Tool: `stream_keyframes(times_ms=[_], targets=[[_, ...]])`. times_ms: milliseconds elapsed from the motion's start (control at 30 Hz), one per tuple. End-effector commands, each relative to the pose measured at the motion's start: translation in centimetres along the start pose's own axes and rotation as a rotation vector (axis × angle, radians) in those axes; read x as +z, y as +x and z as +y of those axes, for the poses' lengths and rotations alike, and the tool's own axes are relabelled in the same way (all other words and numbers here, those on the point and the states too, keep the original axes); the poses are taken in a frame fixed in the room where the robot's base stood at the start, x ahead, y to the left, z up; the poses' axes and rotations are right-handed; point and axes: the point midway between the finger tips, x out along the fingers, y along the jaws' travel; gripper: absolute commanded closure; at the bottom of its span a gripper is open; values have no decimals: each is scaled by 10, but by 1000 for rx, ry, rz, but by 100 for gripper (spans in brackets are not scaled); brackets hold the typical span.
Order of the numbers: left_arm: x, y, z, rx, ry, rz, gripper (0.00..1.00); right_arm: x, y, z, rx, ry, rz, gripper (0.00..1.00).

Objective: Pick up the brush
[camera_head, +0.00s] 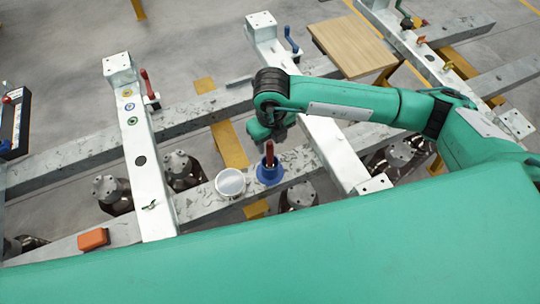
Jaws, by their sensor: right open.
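A brush with a red-brown handle (269,152) stands upright in a blue round holder (270,175) on the grey beam. Only its handle shows; its lower end is hidden in the holder. My right arm comes in from the right, and its gripper (267,140) points down just above the handle. The jaws are open, small and partly hidden by the wrist. I cannot tell whether the handle top is between the fingers. My left gripper is not in view.
A white round container (230,182) stands just left of the holder. An orange box (93,239) lies on the beam at the lower left. White crossbars (147,165) flank the area. A wooden board (352,46) lies farther back.

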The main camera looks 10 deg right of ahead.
Motion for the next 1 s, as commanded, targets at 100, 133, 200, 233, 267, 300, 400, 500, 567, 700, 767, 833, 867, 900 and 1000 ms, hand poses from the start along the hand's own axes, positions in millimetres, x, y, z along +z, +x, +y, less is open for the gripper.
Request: stream_keyframes(times_ms=[100,133,200,233,267,300,400,500,567,700,767,833,867,900,1000], targets=[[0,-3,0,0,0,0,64,0,10,0,1,-1,1,54],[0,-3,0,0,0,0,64,0,12,0,1,-1,0,54],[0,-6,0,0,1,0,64,0,15,1,1,-1,1,54],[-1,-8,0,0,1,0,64,0,17,1,1,-2,2,54],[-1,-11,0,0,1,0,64,0,20,1,1,-2,3,54],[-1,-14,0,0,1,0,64,1,26,1,1,-1,4,54],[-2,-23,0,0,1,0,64,3,41,2,1,-1,4,54],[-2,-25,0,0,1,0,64,3,56,2,2,-1,3,54],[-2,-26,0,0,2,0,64,3,61,2,3,-1,1,54],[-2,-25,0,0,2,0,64,4,65,1,2,-2,-1,54],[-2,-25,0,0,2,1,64,3,65,1,2,-2,-1,54],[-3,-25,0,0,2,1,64,3,65,2,2,-2,-1,54],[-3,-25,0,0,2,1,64,3,65,2,2,-2,-1,60],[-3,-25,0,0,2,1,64,3,65,2,2,-2,-1,68],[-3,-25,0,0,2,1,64,3,65,2,2,-2,-1,87]])
